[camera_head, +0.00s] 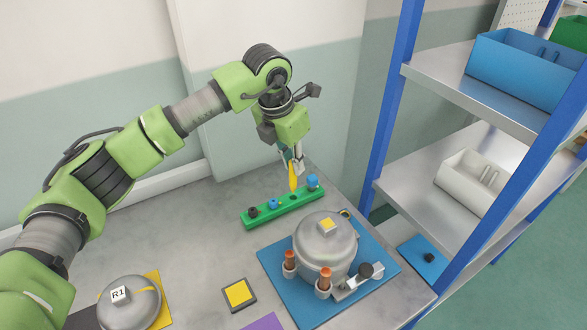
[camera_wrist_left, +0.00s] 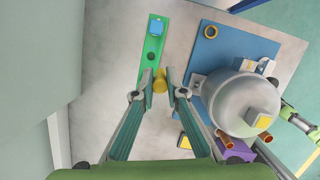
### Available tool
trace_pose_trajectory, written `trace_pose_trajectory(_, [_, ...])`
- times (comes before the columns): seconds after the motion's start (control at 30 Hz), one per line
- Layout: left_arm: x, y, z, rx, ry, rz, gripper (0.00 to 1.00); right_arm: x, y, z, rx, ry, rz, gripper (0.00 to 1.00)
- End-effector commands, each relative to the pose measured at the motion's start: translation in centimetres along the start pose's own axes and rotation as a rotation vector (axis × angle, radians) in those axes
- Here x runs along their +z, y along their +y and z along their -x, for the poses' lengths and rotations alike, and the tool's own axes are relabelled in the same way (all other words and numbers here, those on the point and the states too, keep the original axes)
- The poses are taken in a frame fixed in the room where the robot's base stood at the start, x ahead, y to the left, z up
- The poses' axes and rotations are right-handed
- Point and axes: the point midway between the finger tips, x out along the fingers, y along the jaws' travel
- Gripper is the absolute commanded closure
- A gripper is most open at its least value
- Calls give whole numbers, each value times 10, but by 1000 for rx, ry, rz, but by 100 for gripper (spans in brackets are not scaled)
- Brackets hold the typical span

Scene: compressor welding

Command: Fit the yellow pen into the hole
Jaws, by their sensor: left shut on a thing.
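My left gripper (camera_head: 291,158) is shut on the yellow pen (camera_head: 293,178), which hangs roughly upright below the fingers. The green block (camera_head: 266,213) lies on the table beneath it, with a dark peg, a small blue peg and a larger blue piece (camera_head: 312,181) along its top. In the head view the pen's lower end is near the block's top, between the two blue parts; I cannot tell whether it touches.
A grey compressor (camera_head: 325,247) with copper-coloured stubs stands on a blue mat (camera_head: 275,270), right of and nearer than the block. A yellow-topped square (camera_head: 239,293) and a rounded grey part (camera_head: 130,303) lie nearer. A blue-post shelf (camera_head: 392,105) stands at the right.

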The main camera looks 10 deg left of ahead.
Motion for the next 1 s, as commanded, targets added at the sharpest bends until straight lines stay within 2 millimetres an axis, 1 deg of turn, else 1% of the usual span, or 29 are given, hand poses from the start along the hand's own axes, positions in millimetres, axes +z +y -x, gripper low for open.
trace_pose_trajectory(0.03, [3,4,-8,-3,4,3,100,-1,0,7,0,0,0,100])
trace_pose_trajectory(0.13, [8,12,-25,-2,2,2,100,-1,0,11,0,0,0,100])
trace_pose_trajectory(0.2, [11,16,-32,-2,1,0,100,-1,0,12,0,0,0,100])
trace_pose_trajectory(0.43, [14,23,-47,-1,2,1,100,-1,0,16,0,0,0,100])
trace_pose_trajectory(0.5, [11,22,-55,-3,5,0,100,-2,1,25,0,0,0,100])
trace_pose_trajectory(0.63, [7,22,-71,-2,2,0,100,-3,1,34,0,0,0,100])
trace_pose_trajectory(0.7, [6,22,-75,-1,0,-1,100,-3,1,33,0,0,0,100])
trace_pose_trajectory(0.87, [6,22,-75,0,0,-1,100,-3,1,31,0,0,0,100])
trace_pose_trajectory(1.0, [5,23,-80,0,0,-1,100,-2,1,26,0,0,0,100])
